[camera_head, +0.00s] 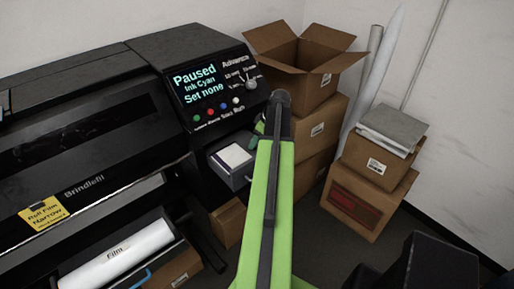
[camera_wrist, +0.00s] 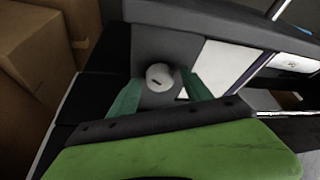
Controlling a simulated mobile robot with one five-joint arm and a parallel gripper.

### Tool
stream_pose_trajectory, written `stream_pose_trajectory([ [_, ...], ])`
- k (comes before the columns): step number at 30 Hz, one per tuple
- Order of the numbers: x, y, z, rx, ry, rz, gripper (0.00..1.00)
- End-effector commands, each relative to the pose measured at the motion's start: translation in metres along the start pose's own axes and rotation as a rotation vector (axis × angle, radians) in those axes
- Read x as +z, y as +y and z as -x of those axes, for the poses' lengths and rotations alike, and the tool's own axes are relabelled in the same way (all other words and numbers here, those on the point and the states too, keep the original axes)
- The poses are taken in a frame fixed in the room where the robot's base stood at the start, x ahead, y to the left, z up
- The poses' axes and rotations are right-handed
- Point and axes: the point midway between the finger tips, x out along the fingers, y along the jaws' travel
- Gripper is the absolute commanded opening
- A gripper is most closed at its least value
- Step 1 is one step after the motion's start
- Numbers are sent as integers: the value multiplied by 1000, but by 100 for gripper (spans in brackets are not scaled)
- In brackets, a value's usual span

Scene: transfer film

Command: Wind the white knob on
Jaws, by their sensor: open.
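The white knob (camera_wrist: 159,73) is round and pale, with a short dark mark on its face. It shows in the wrist view on a grey face of a small unit. My gripper (camera_wrist: 160,82) is open, with one teal finger on each side of the knob. I cannot tell whether the fingers touch it. In the head view my gripper (camera_head: 256,136) is beside the right end of the grey unit (camera_head: 236,178) with a white top, below the control panel. The knob is hidden there behind my gripper and arm.
The printer's control panel (camera_head: 213,88) reads "Paused, Ink Cyan, Set none" and has a grey dial (camera_head: 251,84) and several coloured buttons. An open carton (camera_head: 303,75) on stacked boxes stands behind my arm. More boxes (camera_head: 368,190) and upright rolls are at right. A film roll (camera_head: 115,254) lies lower left.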

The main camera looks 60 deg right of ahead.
Motion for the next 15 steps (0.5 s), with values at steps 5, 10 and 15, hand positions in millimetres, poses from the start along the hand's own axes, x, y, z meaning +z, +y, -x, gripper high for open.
stream_pose_trajectory([
  [5,0,0,-1,0,0,0,57],
  [10,0,0,-1,0,0,0,44],
  [15,0,0,-1,0,0,-1,22],
])
